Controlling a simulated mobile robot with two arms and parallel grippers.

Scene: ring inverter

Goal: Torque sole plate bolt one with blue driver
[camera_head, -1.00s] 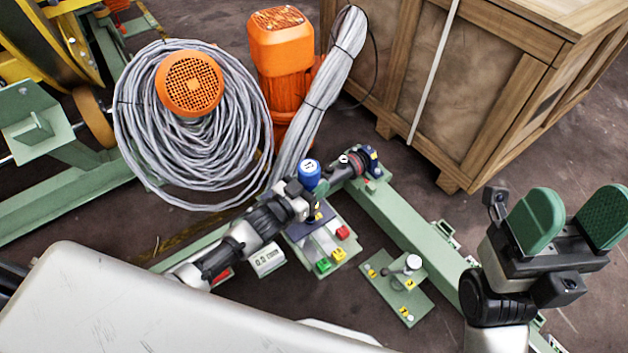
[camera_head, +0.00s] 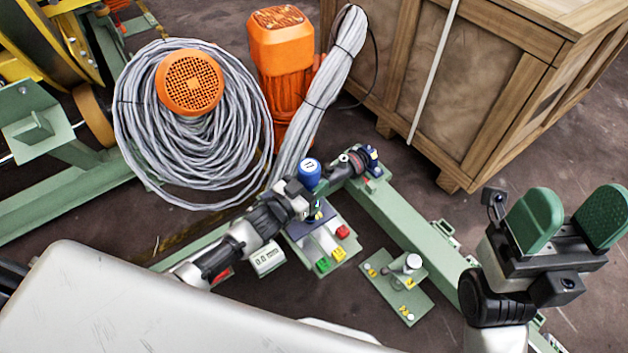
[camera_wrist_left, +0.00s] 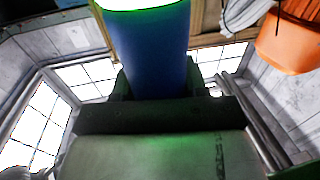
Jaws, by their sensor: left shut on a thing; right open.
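The blue driver (camera_head: 309,172) stands roughly upright above the rack with coloured blocks (camera_head: 345,262). My left gripper (camera_head: 303,192) is shut on it, and its blue body also fills the middle of the left wrist view (camera_wrist_left: 150,50), with a bright green glow at one end. The driver's tip is largely hidden by the gripper and small parts. A small green plate (camera_head: 388,294) with yellow tags, bolts and a short grey post lies to the right, apart from the driver; I cannot tell which bolt is number one. My right gripper (camera_head: 571,222) is open and empty at the right.
A small display box (camera_head: 267,259) stands left of the rack. A green beam (camera_head: 415,222) runs diagonally between the rack and my right arm. Behind are an orange motor (camera_head: 283,85), a grey cable coil (camera_head: 195,150) and a wooden crate (camera_head: 470,90).

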